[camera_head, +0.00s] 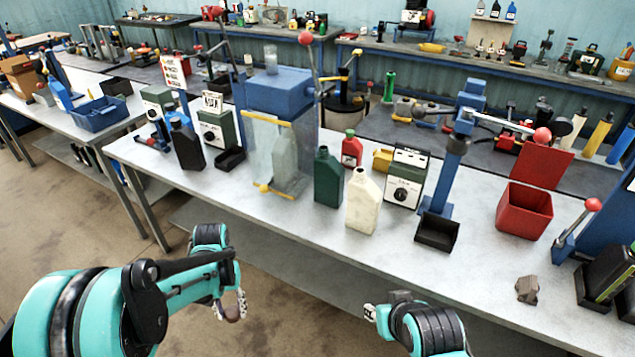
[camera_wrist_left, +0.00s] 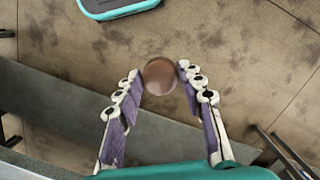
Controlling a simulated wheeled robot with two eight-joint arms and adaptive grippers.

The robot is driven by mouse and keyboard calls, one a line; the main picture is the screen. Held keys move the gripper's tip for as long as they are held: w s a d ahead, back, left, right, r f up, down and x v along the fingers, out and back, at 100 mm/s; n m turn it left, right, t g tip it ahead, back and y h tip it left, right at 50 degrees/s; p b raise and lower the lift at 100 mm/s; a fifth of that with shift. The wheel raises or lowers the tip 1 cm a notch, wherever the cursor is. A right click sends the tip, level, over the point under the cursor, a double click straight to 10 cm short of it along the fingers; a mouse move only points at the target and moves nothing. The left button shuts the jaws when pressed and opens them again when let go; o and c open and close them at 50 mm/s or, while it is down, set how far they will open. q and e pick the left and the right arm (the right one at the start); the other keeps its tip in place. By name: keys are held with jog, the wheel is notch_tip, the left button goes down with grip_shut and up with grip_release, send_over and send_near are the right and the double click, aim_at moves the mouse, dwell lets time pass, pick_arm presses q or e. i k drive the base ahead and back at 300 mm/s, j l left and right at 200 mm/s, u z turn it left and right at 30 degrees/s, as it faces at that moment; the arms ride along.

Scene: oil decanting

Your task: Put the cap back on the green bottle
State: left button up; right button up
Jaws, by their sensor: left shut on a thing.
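The dark green bottle (camera_head: 328,178) stands upright on the table, with no cap visible on its neck. My left gripper (camera_head: 235,306) is low in front of the table's near edge, well apart from the bottle. In the left wrist view, its fingers (camera_wrist_left: 160,78) are shut on a round brown cap (camera_wrist_left: 158,76), held between the fingertips above the floor. My right gripper (camera_head: 371,312) shows only a small part of its fingers at the bottom, so its opening is unclear.
A cream bottle (camera_head: 363,203) stands close to the right of the green bottle, and a small red bottle (camera_head: 351,148) stands behind. A blue press with a clear guard (camera_head: 262,150) is to the left. The table's front strip (camera_head: 290,218) is clear.

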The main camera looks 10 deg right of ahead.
aim_at(328, 177)
jog(key=i+j, duration=0.55)
jog(key=i+l, duration=0.4)
